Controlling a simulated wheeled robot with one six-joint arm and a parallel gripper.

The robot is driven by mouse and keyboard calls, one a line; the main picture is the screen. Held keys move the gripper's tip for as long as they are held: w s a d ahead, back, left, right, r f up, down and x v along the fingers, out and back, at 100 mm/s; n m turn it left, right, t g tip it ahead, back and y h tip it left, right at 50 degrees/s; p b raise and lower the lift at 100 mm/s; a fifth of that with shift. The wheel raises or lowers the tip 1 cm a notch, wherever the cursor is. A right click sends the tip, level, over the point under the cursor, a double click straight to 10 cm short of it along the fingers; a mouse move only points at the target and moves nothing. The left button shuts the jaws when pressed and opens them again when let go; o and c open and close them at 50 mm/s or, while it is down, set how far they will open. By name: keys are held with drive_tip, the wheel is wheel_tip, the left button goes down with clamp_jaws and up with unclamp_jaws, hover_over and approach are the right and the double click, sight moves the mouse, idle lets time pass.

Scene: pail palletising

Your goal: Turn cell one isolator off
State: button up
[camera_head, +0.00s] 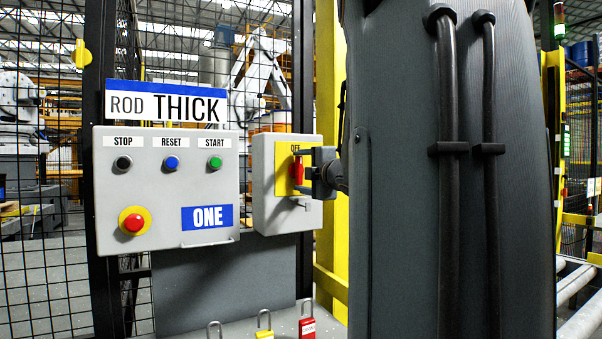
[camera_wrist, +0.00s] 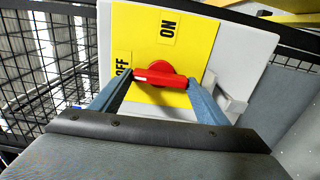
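The cell one isolator is a grey box (camera_head: 262,185) with a yellow plate (camera_head: 282,170) and a red rotary handle (camera_head: 299,172). In the head view the handle stands upright, towards the OFF label at the top. In the wrist view the red handle (camera_wrist: 162,75) points left at the OFF label (camera_wrist: 122,65), and the ON label (camera_wrist: 168,28) is above it. My gripper (camera_head: 308,173) is at the handle from the right. In the wrist view its two fingers (camera_wrist: 160,79) meet the handle's two ends, with no clear gap. Part of the box is hidden behind my gripper.
A control panel (camera_head: 166,190) marked ONE, with push buttons and a red emergency stop (camera_head: 135,222), is left of the isolator. Padlocks, a yellow one (camera_head: 264,334) and a red one (camera_head: 307,328) among them, are below. Mesh fencing (camera_head: 40,250) stands behind.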

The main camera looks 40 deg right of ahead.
drive_tip(key=o, duration=0.3)
drive_tip(key=shift+s, duration=0.1)
drive_tip(key=v, duration=0.7)
drive_tip(key=shift+s+a, duration=0.15)
drive_tip(key=shift+s, duration=0.15)
